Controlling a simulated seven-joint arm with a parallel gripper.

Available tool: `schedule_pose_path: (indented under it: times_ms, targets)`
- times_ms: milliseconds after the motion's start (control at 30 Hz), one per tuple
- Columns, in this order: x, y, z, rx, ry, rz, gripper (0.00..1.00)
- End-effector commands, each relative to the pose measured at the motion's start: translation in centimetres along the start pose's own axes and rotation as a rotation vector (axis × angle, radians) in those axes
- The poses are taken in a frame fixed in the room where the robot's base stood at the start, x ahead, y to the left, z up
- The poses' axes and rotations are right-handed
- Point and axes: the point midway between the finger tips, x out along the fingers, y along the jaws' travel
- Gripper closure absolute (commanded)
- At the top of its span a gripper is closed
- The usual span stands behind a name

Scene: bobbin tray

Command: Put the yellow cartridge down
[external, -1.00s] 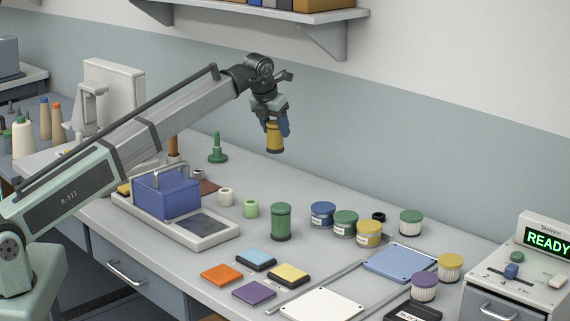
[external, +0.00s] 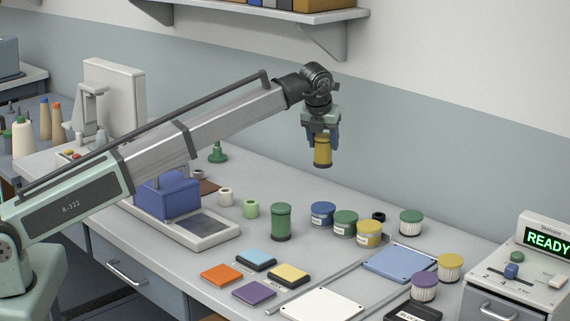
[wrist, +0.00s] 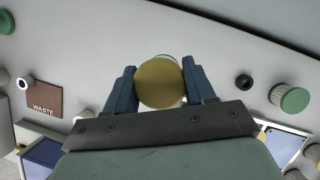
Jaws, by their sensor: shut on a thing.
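The yellow cartridge (external: 322,151) is a small upright cylinder with dark ends. My gripper (external: 322,138) is shut on it and holds it in the air above the back of the table. In the wrist view the cartridge's round yellow top (wrist: 159,82) sits between the two blue fingers of my gripper (wrist: 160,88). What lies straight below the cartridge is mostly hidden in the wrist view.
A green cartridge (external: 281,222) stands mid-table. Blue, green and yellow labelled jars (external: 345,224) stand to its right. A blue plate (external: 400,263) and a white plate (external: 321,305) lie in front. A brown WASTE mat (wrist: 57,100) shows at the wrist view's left.

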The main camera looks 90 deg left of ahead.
Motion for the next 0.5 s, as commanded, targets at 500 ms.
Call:
schedule_pose_path:
  times_ms: [500]
  targets:
    - [0.55, 1.08, -0.56, -0.311, 0.0, 0.13, 0.81]
